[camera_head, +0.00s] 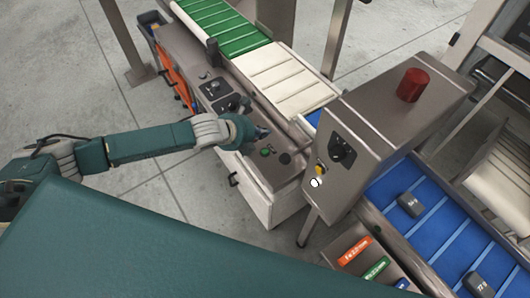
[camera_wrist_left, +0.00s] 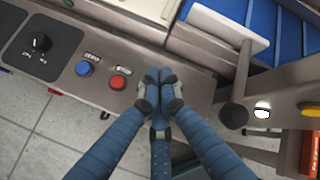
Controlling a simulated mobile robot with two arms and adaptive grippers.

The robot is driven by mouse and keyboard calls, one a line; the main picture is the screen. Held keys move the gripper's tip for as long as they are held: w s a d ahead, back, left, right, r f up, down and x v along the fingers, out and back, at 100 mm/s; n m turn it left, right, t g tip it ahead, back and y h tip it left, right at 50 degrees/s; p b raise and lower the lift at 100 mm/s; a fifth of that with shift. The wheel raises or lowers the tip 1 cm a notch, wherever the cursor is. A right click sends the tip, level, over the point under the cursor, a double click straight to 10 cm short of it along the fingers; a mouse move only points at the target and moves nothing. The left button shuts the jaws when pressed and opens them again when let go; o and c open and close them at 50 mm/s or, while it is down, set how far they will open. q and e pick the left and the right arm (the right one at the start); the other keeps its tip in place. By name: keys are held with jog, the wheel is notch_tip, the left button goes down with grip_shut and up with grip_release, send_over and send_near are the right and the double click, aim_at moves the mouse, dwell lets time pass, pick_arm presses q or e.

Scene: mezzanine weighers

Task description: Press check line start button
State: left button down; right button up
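A green button (camera_head: 266,151) sits on the grey control panel (camera_head: 277,173) in the head view. My left gripper (camera_head: 262,132) is just above this panel, close to the green button; I cannot tell whether they touch. In the left wrist view the fingertips (camera_wrist_left: 160,88) are together with nothing visible between them, over the panel edge. The green button does not show there. A blue button (camera_wrist_left: 85,67) and a red button (camera_wrist_left: 117,82) lie left of the fingers. No label naming the check line start is readable. My right gripper is not in view.
A grey cabinet (camera_head: 371,139) with a red lamp (camera_head: 412,84), a white button (camera_head: 316,182) and a yellow one (camera_head: 320,169) stands right of the panel. A blue conveyor (camera_head: 440,221) carries dark blocks. A dark round knob (camera_wrist_left: 234,115) is right of the fingers.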

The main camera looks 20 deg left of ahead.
pick_arm(q)
jog(key=b, duration=0.5)
send_over(263, 152)
notch_tip(263, 152, down, 5)
jog(key=shift+f, duration=0.1)
notch_tip(263, 152, down, 2)
jog(key=shift+f+b, duration=0.1)
jog(key=shift+b, duration=0.4)
jog(key=shift+f, duration=0.2)
dwell(0.4)
jog(key=shift+f, duration=0.25)
